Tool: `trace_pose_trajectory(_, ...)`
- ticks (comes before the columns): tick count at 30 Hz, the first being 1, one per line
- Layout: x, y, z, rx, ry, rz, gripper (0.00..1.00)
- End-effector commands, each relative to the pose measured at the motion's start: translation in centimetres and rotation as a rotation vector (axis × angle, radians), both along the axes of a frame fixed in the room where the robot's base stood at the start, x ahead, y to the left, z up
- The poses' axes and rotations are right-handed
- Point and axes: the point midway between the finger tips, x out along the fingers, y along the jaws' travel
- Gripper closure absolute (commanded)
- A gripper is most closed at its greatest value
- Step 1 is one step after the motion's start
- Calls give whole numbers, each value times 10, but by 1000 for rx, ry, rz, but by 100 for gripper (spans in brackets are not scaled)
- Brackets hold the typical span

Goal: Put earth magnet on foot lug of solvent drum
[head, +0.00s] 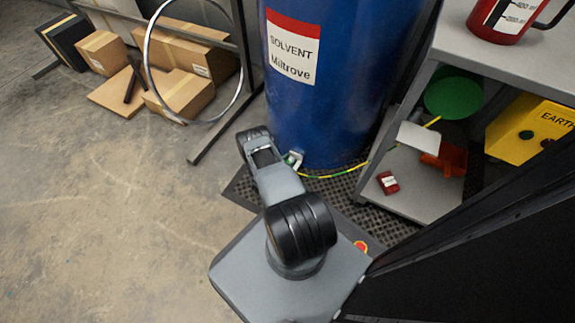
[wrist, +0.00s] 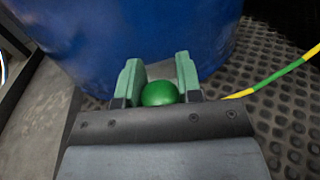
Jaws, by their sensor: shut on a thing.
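The solvent drum (head: 325,110) is a tall blue cylinder with a red and white label; its lower side fills the top of the wrist view (wrist: 140,35). My gripper (head: 292,160) is low at the drum's base. In the wrist view its green fingers (wrist: 158,75) are shut on the earth magnet (wrist: 160,93), a green rounded piece with a yellow-green cable (wrist: 292,68) leading off right. A small grey plate (wrist: 187,72), perhaps the foot lug, shows just beyond the magnet against the drum. I cannot tell whether magnet and plate touch.
The drum stands on a black perforated mat (head: 335,185). At right, a grey shelf unit (head: 425,195) holds a yellow EARTH box (head: 535,128), a green reel (head: 453,97) and a small red item (head: 388,182). A metal frame and cardboard boxes (head: 185,90) stand left. The floor (head: 110,210) at left is clear.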

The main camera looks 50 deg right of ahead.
Motion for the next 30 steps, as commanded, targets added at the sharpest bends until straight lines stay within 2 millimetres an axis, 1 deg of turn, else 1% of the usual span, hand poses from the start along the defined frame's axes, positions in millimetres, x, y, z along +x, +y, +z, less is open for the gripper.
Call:
trace_pose_trajectory(1,-1,1,-16,1,3,0,98)
trace_pose_trajectory(4,-2,-1,-25,1,2,-3,98)
trace_pose_trajectory(12,-2,-1,-23,1,1,-4,98)
trace_pose_trajectory(17,-2,-1,-27,1,2,-3,98)
trace_pose_trajectory(18,-2,0,-27,2,2,-2,64)
trace_pose_trajectory(25,-1,0,-27,2,2,-1,42)
trace_pose_trajectory(30,-1,0,-27,2,2,-1,42)
